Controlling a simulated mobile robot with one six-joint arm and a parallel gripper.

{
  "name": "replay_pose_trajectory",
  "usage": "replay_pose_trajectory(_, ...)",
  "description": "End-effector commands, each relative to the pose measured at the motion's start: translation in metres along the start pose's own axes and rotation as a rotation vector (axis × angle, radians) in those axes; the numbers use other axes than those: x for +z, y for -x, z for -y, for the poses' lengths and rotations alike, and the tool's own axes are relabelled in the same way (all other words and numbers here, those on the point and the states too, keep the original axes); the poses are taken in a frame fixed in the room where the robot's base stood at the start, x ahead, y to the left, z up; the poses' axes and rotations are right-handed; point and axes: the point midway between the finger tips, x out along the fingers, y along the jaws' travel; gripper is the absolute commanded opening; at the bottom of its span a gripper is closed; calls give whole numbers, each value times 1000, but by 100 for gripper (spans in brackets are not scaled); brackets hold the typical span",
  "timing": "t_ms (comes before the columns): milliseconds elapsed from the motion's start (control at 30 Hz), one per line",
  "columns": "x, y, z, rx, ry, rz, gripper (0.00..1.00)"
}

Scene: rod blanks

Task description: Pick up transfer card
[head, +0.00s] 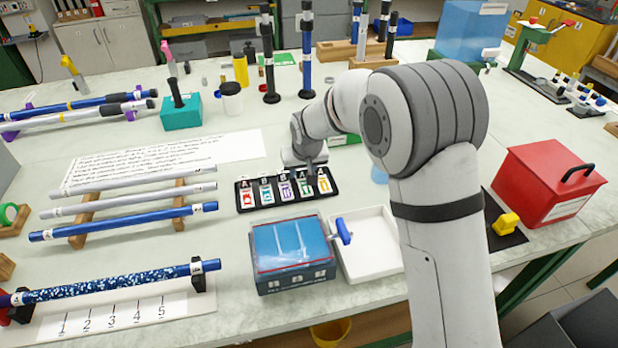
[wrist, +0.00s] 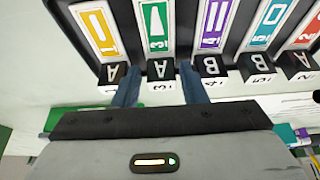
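Several upright cards stand in a black rack (head: 287,203), each with a coloured strip and a dark lettered tab. From left in the head view they are the red card (head: 247,197), blue card (head: 266,193), purple card (head: 285,190), green card (head: 304,187) and yellow card (head: 323,184). I cannot tell from the pictures which is the transfer card. My gripper (wrist: 158,74) is open, its two blue fingers on either side of the green card's tab (wrist: 160,70), with gaps showing. The yellow card (wrist: 97,30) and purple card (wrist: 213,27) flank it.
A blue-topped box (head: 290,250) and white tray (head: 370,245) stand in front of the rack. Rods lie on wooden supports (head: 85,215) at left. A red box (head: 550,185) stands at right. A written sheet (head: 240,146) lies behind the rack.

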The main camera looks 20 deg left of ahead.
Motion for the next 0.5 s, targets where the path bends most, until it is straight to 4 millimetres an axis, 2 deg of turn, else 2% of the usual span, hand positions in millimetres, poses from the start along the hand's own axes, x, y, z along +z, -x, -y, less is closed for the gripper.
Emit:
replay_pose_trajectory(267, 0, -3, 0, 0, 0, -1, 38)
replay_pose_trajectory(500, 0, -3, 1, 0, 1, -1, 19)
